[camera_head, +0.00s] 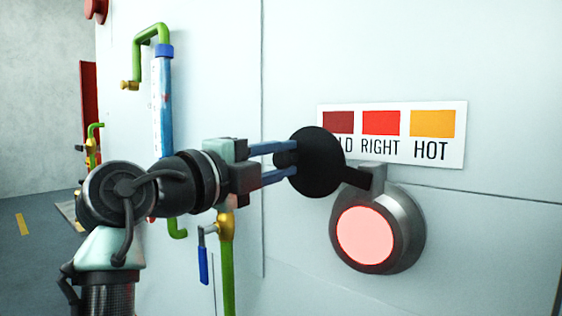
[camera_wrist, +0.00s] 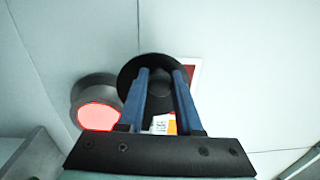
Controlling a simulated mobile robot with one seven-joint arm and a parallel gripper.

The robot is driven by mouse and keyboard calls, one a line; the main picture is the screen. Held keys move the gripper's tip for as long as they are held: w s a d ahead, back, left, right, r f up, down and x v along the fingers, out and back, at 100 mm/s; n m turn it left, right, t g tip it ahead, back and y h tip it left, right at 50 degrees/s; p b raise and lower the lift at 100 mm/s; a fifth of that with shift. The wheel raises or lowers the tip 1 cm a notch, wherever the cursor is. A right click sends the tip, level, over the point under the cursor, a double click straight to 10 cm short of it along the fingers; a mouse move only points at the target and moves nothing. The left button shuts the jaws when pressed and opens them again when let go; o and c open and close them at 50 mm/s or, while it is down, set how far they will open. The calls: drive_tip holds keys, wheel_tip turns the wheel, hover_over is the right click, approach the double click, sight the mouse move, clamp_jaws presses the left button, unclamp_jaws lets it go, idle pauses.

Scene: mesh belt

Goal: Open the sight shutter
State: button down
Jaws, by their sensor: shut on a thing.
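The sight shutter (camera_head: 321,163) is a black round disc on a short black arm, in the middle of the head view. The arm joins a bracket on top of the grey sight tube (camera_head: 405,228). The disc stands up and left of the tube, clear of its glowing pink-red glass (camera_head: 367,235). My gripper (camera_head: 288,164) has its blue fingers shut on the shutter at the disc's near side; the exact grip spot is partly hidden. In the wrist view the disc (camera_wrist: 156,60) lies beyond the fingertips, and the uncovered glass (camera_wrist: 98,117) shows at left.
A colour sign (camera_head: 392,133) on the pale wall reads "RIGHT" and "HOT"; the disc hides part of its left end. A blue and green gauge pipe (camera_head: 165,105) and a green pipe with a blue-handled valve (camera_head: 227,260) stand near my arm.

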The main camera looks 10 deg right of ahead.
drive_tip(key=shift+r, duration=0.1)
drive_tip(key=c, duration=0.9)
unclamp_jaws()
drive_tip(key=shift+o, duration=0.2)
drive_tip(key=shift+a, duration=0.1)
drive_tip(key=p+v, duration=0.1)
drive_tip(key=v, duration=1.1)
drive_tip(key=shift+s+a, duration=0.25)
drive_tip(key=shift+s, duration=0.1)
